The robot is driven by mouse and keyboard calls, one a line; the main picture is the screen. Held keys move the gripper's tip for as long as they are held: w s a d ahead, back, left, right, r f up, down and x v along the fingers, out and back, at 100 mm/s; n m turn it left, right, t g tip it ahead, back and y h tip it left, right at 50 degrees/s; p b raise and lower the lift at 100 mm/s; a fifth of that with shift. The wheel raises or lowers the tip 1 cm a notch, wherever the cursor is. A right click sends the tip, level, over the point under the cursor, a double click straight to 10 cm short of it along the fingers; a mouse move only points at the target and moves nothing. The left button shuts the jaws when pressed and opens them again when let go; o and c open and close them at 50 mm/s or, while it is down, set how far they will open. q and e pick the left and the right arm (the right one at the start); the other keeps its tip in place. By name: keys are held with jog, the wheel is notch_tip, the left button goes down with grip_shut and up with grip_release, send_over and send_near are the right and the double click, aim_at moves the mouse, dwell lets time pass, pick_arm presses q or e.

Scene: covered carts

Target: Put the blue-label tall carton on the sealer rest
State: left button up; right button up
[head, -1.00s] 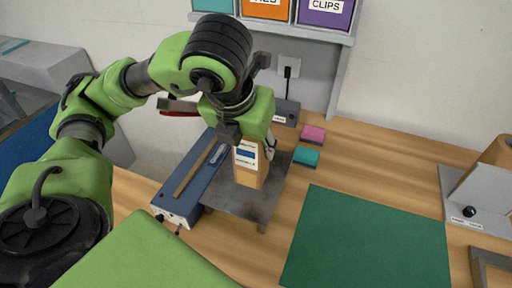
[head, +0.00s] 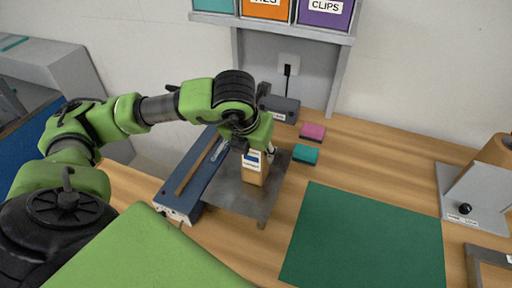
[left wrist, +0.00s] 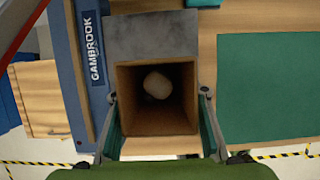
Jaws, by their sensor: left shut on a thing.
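The tall brown carton with a blue and white label (head: 252,162) stands upright over the sealer rest, a grey metal plate (head: 237,197) beside the blue sealer. My left gripper (head: 255,147) is shut on the carton's upper part. In the left wrist view, my left gripper's fingers (left wrist: 160,120) lie on both sides of the open carton (left wrist: 123,100), and a pale rounded item (left wrist: 157,85) shows inside. The rest shows beyond the carton (left wrist: 150,35). I cannot tell whether the carton's base touches the rest. My right gripper is not in view.
The blue sealer (head: 187,190) runs along the rest's left side. Pink (head: 312,132) and teal (head: 305,154) blocks lie to the right. A dark box (head: 279,108) stands behind. The green mat (head: 365,240) is clear. A grey dispenser (head: 475,190) stands at far right.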

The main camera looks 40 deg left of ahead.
pick_arm(q)
jog(key=shift+f, duration=0.15)
jog(key=o, duration=1.1)
jog(key=shift+r, duration=0.25)
jog(key=v, duration=1.1)
jog(key=shift+r+b, duration=0.35)
jog(key=shift+r, duration=0.05)
